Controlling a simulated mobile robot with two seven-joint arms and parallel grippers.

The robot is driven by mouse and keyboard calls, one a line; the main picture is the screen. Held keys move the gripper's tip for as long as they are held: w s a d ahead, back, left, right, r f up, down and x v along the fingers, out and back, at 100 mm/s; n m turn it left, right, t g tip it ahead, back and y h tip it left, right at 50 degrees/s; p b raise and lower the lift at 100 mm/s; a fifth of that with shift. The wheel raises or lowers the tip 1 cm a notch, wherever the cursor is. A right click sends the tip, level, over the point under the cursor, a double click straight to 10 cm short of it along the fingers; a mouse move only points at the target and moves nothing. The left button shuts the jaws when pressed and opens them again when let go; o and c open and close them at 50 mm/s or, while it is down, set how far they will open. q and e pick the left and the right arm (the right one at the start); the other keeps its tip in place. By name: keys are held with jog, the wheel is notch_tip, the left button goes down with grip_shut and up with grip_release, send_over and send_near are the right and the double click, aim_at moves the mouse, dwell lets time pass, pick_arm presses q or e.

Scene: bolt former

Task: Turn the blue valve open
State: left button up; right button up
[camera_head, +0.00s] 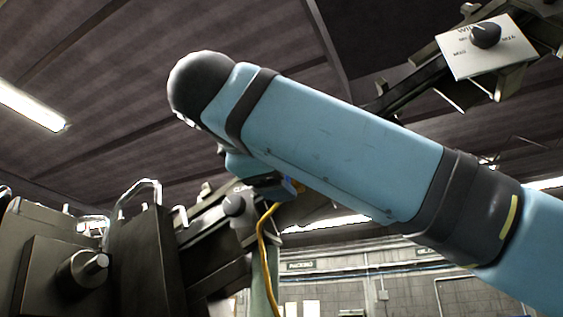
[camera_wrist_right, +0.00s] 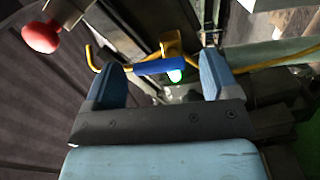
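In the right wrist view the blue valve handle (camera_wrist_right: 158,67) is a short blue bar on a yellow fitting (camera_wrist_right: 172,43) with a yellow pipe. My right gripper (camera_wrist_right: 162,62) is open, with one finger on either side of the bar. The bar lies across the gap between the fingertips; I cannot tell whether either finger touches it. In the head view my right arm crosses the picture and hides most of the valve area. A small blue piece (camera_head: 289,185) shows under it beside a yellow pipe (camera_head: 262,240). My left gripper is not in view.
A red knob (camera_wrist_right: 41,36) stands at the upper left of the right wrist view. In the head view, dark machine housings (camera_head: 140,255) stand at the lower left. A white panel with a black dial (camera_head: 486,36) is at the upper right.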

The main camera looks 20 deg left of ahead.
pick_arm(q)
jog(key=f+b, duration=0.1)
jog(key=b, duration=0.3)
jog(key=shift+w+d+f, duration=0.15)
pick_arm(e)
jog(key=s+a, duration=0.1)
jog(key=s, duration=0.6)
jog(key=shift+s+a, duration=0.2)
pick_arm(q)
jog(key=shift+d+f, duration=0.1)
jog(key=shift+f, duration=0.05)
